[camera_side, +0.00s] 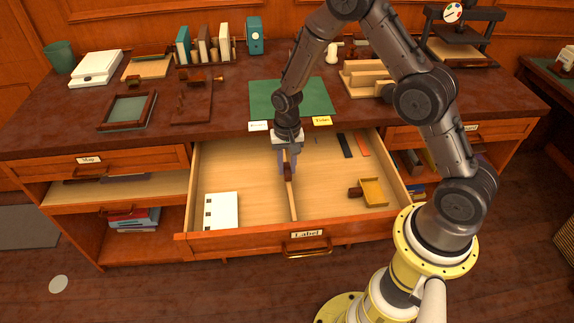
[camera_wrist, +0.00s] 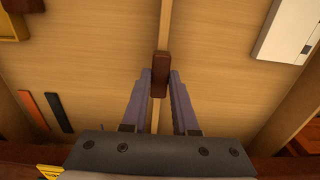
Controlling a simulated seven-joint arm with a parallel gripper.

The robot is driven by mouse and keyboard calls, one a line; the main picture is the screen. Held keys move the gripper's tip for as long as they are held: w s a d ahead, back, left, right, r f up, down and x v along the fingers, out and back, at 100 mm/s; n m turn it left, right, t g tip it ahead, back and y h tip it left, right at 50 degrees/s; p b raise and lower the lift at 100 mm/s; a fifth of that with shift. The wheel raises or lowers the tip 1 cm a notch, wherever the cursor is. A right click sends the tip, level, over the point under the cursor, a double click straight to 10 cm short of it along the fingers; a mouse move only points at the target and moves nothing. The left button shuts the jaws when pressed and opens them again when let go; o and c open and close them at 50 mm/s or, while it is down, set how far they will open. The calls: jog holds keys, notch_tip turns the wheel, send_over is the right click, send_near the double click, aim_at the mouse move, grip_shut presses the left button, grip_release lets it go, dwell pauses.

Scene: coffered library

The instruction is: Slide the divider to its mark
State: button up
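The divider (camera_side: 291,197) is a thin pale wooden strip that runs front to back through the open drawer (camera_side: 253,173). It also shows in the wrist view (camera_wrist: 164,25). A dark brown block (camera_wrist: 161,73) sits on it as a grip. My gripper (camera_side: 287,172) points down into the drawer, with its two grey fingers on either side of the block. In the wrist view the fingertips (camera_wrist: 161,78) appear to press on both sides of it. A white label (camera_side: 258,126) and a yellow label (camera_side: 322,120) sit at the desk's front edge; I cannot tell which is the mark.
A white card with dark squares (camera_side: 221,211) lies left of the divider. To the right are a yellow tray with a brown block (camera_side: 373,191), a black strip (camera_side: 345,146) and an orange strip (camera_side: 362,144). The drawer floor right beside the divider is clear.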

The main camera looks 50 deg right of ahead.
grip_shut()
dwell(0.9)
jog(key=s+d, duration=0.8)
jog(key=shift+s+d+r, duration=0.1)
jog(key=shift+s+d, duration=0.1)
jog(key=shift+d, duration=0.1)
jog(key=o, duration=0.7)
grip_release()
notch_tip(320, 180, up, 14)
jog(key=shift+f, duration=0.15)
